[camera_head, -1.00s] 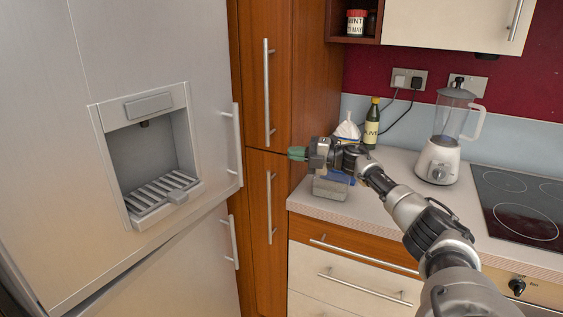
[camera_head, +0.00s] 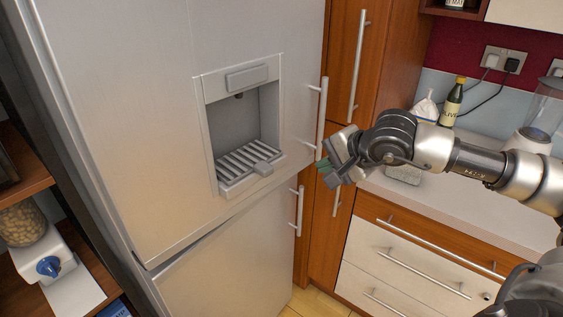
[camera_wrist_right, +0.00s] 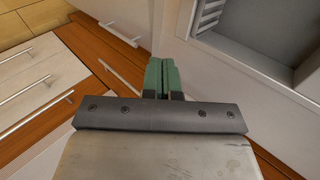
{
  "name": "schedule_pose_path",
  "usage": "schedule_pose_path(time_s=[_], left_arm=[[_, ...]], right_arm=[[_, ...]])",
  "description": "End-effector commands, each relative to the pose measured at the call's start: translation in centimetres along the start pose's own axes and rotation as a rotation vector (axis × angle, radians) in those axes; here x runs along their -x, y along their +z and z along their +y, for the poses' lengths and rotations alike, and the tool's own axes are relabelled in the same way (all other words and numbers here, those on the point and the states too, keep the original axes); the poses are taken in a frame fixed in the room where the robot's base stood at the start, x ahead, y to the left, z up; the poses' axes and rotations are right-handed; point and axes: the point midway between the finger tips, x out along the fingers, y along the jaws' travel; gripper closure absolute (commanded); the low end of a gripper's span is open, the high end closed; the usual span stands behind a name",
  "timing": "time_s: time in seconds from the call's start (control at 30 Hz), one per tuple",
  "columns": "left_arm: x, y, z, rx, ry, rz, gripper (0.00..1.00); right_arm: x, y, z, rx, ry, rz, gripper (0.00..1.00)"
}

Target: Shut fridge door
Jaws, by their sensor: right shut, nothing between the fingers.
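The fridge's silver upper door (camera_head: 130,110) fills the left and middle of the head view, with a water dispenser (camera_head: 243,125) set in it. Its upright handle (camera_head: 321,113) is on the right edge. I cannot tell whether this door stands slightly ajar. The lower door (camera_head: 235,265) has its own handle (camera_head: 299,211). My right gripper (camera_head: 322,165) is shut and empty, its green tips close to the lower end of the upper handle; contact is unclear. In the right wrist view the shut green fingers (camera_wrist_right: 162,75) show beside the fridge front (camera_wrist_right: 220,70). My left gripper is not in view.
A tall wooden cabinet (camera_head: 373,70) stands right of the fridge. The counter (camera_head: 455,195), with a bottle (camera_head: 452,103) and blender (camera_head: 542,112), and drawers (camera_head: 405,260) lie beyond my arm. A shelf with a jar (camera_head: 22,222) is at the left.

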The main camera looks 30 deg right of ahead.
Motion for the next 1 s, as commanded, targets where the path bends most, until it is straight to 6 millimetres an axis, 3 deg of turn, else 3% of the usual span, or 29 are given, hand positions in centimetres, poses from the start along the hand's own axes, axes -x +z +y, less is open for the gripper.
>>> schedule_pose_path(time_s=[0.27, 0.6, 0.73, 1.0], left_arm=[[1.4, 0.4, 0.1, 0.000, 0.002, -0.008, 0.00], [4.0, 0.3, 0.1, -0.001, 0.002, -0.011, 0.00], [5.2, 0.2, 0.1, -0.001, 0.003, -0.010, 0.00], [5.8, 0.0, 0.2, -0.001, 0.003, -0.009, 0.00]], right_arm=[[-2.8, 0.3, -0.2, 0.013, -0.002, -0.005, 1.00], [-9.9, 0.3, -0.3, 0.012, -0.001, -0.003, 1.00], [-11.2, 0.3, -1.9, 0.013, -0.004, -0.001, 1.00], [-12.8, 0.2, -2.8, 0.014, -0.003, -0.001, 1.00]])
